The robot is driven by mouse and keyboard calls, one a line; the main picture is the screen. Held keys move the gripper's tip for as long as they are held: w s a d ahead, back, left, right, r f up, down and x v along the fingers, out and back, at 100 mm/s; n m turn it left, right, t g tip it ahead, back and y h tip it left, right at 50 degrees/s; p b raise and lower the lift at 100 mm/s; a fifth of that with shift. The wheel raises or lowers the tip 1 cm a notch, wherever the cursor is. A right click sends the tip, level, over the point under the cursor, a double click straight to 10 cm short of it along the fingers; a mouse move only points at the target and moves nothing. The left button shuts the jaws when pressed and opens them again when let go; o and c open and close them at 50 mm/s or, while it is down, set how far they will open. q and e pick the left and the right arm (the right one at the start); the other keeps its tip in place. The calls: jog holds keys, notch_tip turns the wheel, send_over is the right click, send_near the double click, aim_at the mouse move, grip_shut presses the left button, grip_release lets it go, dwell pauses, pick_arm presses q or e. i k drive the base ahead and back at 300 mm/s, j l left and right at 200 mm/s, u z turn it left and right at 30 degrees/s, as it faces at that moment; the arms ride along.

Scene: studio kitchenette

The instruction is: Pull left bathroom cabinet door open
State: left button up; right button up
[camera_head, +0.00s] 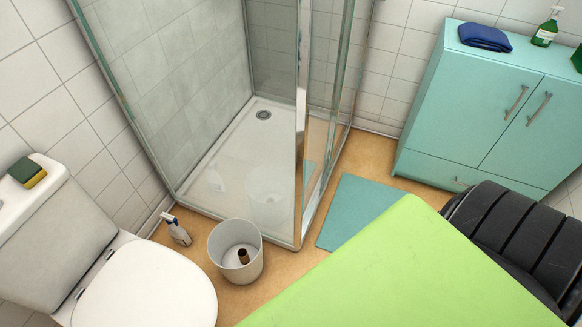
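A turquoise bathroom cabinet (410,130) stands against the tiled wall at the right. Its left door (470,95) looks shut, flush with the front. The grey bar handle (516,102) of this door sits near its right edge, close beside the handle (539,109) of the right door (540,135), which also looks shut. A drawer (430,169) below the doors looks closed. Neither of my grippers is in view, so I cannot see where they are relative to the handle.
A folded blue towel (485,36) and a green pump bottle (546,28) stand on the cabinet. A teal mat (352,207) lies before the glass shower (185,90). A bin (220,240), a spray bottle (176,230) and a toilet (150,285) are at the left.

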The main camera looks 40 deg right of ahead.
aim_at(469, 101)
jog(key=z, duration=2.4)
jog(key=i+l+u, duration=0.15)
jog(key=i, duration=0.4)
